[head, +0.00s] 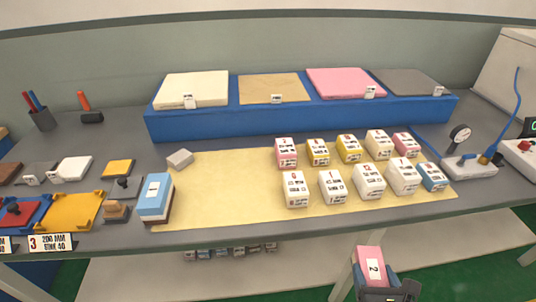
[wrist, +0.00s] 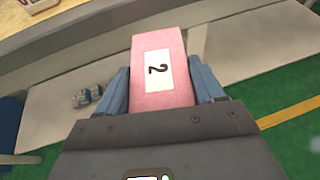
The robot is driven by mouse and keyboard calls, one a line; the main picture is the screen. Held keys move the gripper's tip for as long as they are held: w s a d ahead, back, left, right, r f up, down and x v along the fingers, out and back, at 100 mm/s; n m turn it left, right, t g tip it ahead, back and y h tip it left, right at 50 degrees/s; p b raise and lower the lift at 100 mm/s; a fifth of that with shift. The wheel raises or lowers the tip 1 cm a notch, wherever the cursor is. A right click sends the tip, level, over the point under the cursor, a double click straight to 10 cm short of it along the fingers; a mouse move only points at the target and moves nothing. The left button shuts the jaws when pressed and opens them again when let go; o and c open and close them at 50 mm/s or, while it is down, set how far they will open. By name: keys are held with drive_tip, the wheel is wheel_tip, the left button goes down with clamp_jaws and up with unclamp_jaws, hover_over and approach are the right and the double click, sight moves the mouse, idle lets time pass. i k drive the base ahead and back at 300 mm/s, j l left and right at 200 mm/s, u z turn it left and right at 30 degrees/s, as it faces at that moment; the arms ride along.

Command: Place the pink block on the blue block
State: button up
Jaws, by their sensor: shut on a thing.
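My gripper (head: 386,282) is at the bottom right of the head view, in front of the table's front edge. It is shut on the pink block (head: 371,264), which has a white label marked 2. In the wrist view the pink block (wrist: 162,75) sits between the blue fingers of my gripper (wrist: 164,90). The blue block (head: 156,190) stands on the table at the left edge of the yellow mat, with a white label on top and a brown and white part below. My gripper is well to the right of it and nearer the camera.
The yellow mat (head: 235,200) bears several white, yellow and pink labelled blocks at its right. A blue rack (head: 300,120) with flat slabs stands behind. Yellow and blue trays lie at the left. A gauge (head: 459,137) stands at the right. The mat's middle left is clear.

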sight(153, 189)
drive_tip(key=k+j+z, duration=0.1)
drive_tip(key=j, duration=0.35)
drive_tip(key=k+j+z, duration=0.1)
drive_tip(key=j, duration=0.4)
drive_tip(key=k+j+z, duration=0.1)
drive_tip(key=j, duration=0.35)
drive_tip(key=k+j, duration=0.15)
drive_tip(key=j, duration=0.3)
drive_tip(key=k+j+z, duration=0.15)
drive_tip(key=j, duration=0.3)
drive_tip(key=k+j+z, duration=0.1)
drive_tip(key=j, duration=0.35)
drive_tip(key=k+j+z, duration=0.1)
drive_tip(key=j, duration=0.3)
drive_tip(key=k+j+z, duration=0.1)
drive_tip(key=k+j, duration=0.15)
drive_tip(key=j, duration=0.15)
